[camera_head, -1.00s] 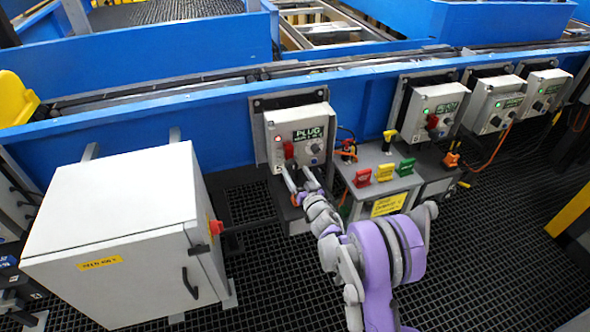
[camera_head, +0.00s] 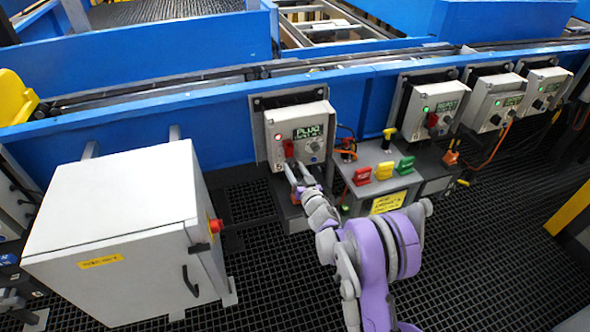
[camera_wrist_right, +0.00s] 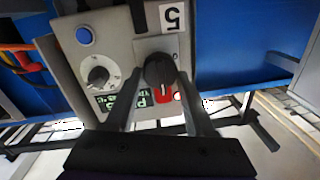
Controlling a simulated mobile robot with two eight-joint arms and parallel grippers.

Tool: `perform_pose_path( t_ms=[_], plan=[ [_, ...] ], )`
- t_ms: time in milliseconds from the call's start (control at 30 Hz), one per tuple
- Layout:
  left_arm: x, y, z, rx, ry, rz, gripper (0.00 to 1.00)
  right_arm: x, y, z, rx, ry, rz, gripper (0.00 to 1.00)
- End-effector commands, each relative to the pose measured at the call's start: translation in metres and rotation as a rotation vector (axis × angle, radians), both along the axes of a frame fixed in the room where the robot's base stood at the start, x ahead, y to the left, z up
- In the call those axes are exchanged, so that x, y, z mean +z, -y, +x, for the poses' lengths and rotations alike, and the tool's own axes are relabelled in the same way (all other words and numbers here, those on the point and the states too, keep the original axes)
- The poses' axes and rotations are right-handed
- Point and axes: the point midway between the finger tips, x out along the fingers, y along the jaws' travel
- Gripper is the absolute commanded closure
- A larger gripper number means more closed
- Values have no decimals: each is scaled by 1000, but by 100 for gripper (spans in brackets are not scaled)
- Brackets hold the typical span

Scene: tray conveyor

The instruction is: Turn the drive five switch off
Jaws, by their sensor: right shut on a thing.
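The drive five box (camera_head: 275,128) hangs on the blue conveyor side in the head view, with a lit display and a red light. Its drive five switch, with a red handle (camera_head: 289,149), sits low on the front. In the right wrist view the box is upside down, and the switch shows as a dark knob (camera_wrist_right: 160,68) with a red part beside it, near a "5" label. My right gripper (camera_head: 294,174) reaches it from below. Its two fingers (camera_wrist_right: 160,84) are on either side of the knob, shut on it. My left gripper is not in view.
A grey stand (camera_head: 360,166) with red, yellow and green tags is just right of the box. More drive boxes (camera_head: 435,110) hang farther right. A large white cabinet (camera_head: 115,195) stands at left. Dark floor grating (camera_head: 270,285) lies open between them.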

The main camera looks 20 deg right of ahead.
Motion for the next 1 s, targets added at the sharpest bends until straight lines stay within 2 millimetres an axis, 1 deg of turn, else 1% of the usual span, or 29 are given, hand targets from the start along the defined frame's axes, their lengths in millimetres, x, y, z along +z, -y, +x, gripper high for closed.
perform_pose_path(
  t_ms=[167,367,567,700,1000],
  plan=[
    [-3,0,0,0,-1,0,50,0,0,0,0,1,-18,100],
    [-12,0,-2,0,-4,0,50,-2,0,0,1,3,-100,100],
    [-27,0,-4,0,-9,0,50,-2,-1,-1,1,8,-253,100],
    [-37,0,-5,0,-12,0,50,-2,-2,-1,1,13,-384,100],
    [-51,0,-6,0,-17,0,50,-1,-3,-1,1,22,-670,100]
  ],
)
